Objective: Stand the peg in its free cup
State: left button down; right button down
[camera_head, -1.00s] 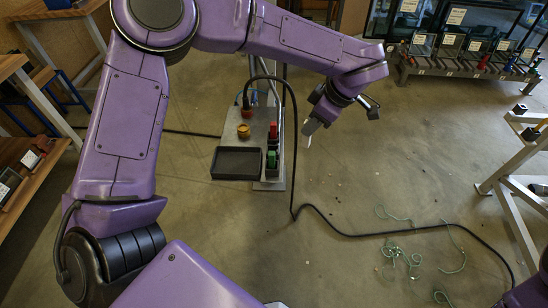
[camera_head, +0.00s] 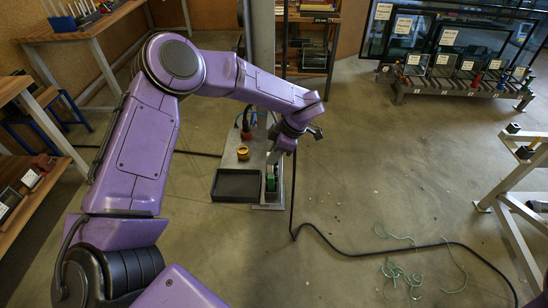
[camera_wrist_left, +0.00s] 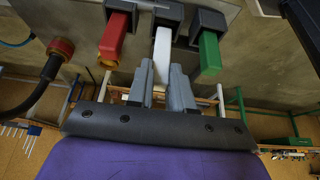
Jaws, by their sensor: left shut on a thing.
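My left gripper (camera_wrist_left: 162,82) is shut on a white peg (camera_wrist_left: 161,55). In the left wrist view the peg's far end lines up with the middle dark cup (camera_wrist_left: 168,12); I cannot tell whether it has entered that cup. A red peg (camera_wrist_left: 113,36) stands in the dark cup to its left and a green peg (camera_wrist_left: 209,52) in the one to its right. In the head view my left gripper (camera_head: 274,158) is over the cup row, by the green peg (camera_head: 271,182); it hides the other cups and the white peg. My right gripper is not in view.
The cups sit on a narrow grey stand (camera_head: 262,138) with a yellow round part (camera_head: 242,153) and a black tray (camera_head: 238,185) beside them. A black cable (camera_head: 345,254) crosses the floor near green string (camera_head: 398,272).

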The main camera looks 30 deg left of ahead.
pick_arm(q)
notch_tip(320, 180, down, 2)
jog(key=shift+f, duration=0.35)
jog(key=shift+f, duration=0.1)
jog(key=c, duration=1)
grip_release()
jog(key=shift+r, duration=0.2)
jog(key=b+v, duration=0.2)
jog(key=v, duration=1)
